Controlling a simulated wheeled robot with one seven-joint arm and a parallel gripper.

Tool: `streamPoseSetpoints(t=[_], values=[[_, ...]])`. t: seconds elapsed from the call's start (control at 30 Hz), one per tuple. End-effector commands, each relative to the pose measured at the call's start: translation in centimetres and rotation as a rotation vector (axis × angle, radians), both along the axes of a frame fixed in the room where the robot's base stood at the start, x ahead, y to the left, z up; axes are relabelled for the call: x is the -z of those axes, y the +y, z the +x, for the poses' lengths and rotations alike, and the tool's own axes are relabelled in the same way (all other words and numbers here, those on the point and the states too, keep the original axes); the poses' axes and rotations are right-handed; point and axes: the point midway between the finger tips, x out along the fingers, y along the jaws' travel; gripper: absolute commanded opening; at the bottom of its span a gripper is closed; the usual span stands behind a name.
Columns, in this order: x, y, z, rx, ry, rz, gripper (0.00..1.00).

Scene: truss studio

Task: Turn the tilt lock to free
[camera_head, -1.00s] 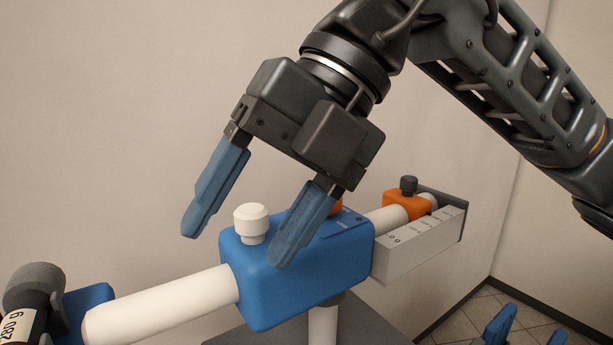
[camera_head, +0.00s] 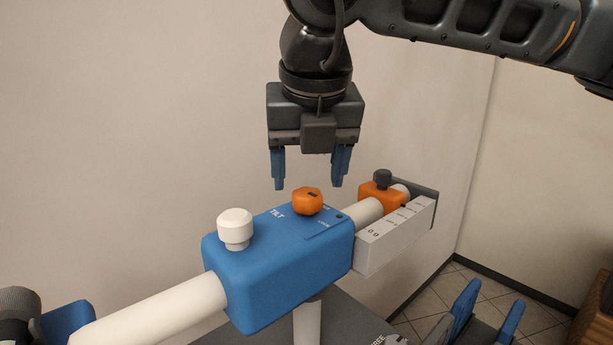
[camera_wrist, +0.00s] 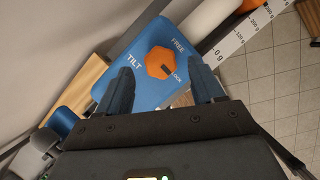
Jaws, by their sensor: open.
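The tilt lock is an orange lobed knob (camera_head: 307,201) on top of the blue housing (camera_head: 270,275), beside the printed word TILT. In the wrist view the orange knob (camera_wrist: 158,62) has a dark pointer mark aimed toward the LOCK label (camera_wrist: 178,78). The FREE label (camera_wrist: 178,45) is at the knob's upper right there. My gripper (camera_head: 308,185) points down just above the knob, its blue fingers apart and empty. In the wrist view the fingers stand on either side of the knob, with no contact visible.
A white knob (camera_head: 235,227) stands on the housing left of the lock. A white tube (camera_head: 150,312) runs through the housing. An orange slider (camera_head: 381,197) with a dark knob and a white scale (camera_head: 397,235) are at right. Blue uprights (camera_head: 466,300) stand lower right.

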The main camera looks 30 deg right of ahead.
Motion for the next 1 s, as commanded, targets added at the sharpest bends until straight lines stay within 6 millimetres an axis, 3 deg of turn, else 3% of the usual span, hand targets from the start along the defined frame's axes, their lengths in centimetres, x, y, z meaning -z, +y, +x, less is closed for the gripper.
streamPoseSetpoints(t=[0.2, 0.57, 1.0], values=[[2.1, -0.3, 0.8, -0.001, 0.002, 0.0, 0.67], [2.6, -0.4, 1.0, -0.001, 0.0, 0.0, 0.66], [2.6, -0.4, 1.0, -0.001, 0.0, 0.0, 0.24]])
